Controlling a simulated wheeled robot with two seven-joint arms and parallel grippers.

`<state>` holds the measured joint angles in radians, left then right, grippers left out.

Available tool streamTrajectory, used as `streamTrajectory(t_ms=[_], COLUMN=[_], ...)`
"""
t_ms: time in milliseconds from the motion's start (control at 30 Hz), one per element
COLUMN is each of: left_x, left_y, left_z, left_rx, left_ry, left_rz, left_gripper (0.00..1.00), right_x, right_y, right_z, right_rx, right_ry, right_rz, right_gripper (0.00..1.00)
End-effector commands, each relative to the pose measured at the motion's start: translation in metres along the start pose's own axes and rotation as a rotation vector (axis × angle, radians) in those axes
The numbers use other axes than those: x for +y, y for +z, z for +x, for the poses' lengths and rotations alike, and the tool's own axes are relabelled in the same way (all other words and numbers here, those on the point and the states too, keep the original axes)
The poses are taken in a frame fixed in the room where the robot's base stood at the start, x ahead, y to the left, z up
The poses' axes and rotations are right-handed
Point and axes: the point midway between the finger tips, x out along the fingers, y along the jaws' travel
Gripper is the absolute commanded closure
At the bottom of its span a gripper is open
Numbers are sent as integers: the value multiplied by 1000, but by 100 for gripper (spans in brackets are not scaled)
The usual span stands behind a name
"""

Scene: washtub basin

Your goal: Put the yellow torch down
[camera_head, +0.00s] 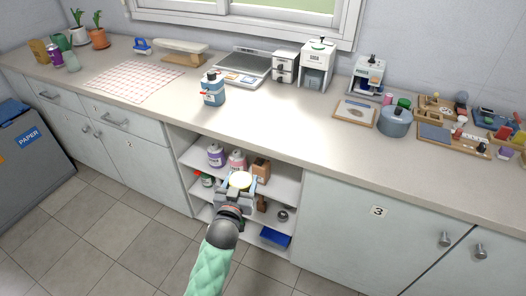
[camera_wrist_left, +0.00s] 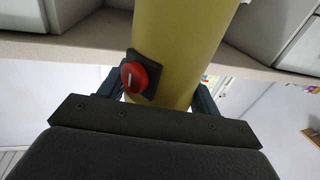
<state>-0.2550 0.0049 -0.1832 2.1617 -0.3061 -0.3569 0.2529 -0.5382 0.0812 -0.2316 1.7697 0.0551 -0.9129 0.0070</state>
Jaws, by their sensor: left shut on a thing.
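My left gripper (camera_head: 236,187) is shut on the yellow torch (camera_head: 240,180). In the head view only the torch's pale round end shows clearly, in front of the open shelves below the counter. In the left wrist view the torch (camera_wrist_left: 180,45) is a thick yellow cylinder between the fingers, with a red switch (camera_wrist_left: 140,76) on a black plate. I cannot tell whether the torch touches a shelf. My right gripper is not in view.
The open shelves (camera_head: 213,183) hold purple and pink bottles (camera_head: 216,155), a brown box (camera_head: 260,168) and a blue tray (camera_head: 275,237). The counter (camera_head: 170,110) above has clear room around a blue bottle (camera_head: 213,90) and right of the checked cloth (camera_head: 133,82).

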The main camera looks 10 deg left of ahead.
Motion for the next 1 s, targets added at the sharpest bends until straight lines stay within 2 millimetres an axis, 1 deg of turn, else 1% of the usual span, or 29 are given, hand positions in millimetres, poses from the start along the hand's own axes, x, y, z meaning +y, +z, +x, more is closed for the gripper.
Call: streamTrajectory(t_ms=[33, 200, 400, 500, 633, 767, 867, 1000], left_x=[8, 39, 72, 85, 95, 100, 102, 106], left_y=[20, 53, 84, 94, 100, 101, 99, 98], left_z=[4, 13, 22, 25, 28, 32, 45, 73], left_rx=[2, 1, 4, 4, 6, 8, 8, 9], left_ry=[10, 48, 92, 108, 123, 128, 129, 129], left_rz=[-1, -2, 0, 2, 3, 4, 5, 5], left_gripper=[73, 73, 73, 73, 73, 73, 73, 73], right_x=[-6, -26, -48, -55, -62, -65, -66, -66], right_y=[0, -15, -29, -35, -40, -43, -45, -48], right_z=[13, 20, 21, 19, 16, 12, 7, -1], right_rx=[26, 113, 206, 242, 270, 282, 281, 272], right_ry=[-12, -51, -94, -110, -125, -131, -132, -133], right_rz=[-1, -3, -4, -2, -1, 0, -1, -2], right_gripper=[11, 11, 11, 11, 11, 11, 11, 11])
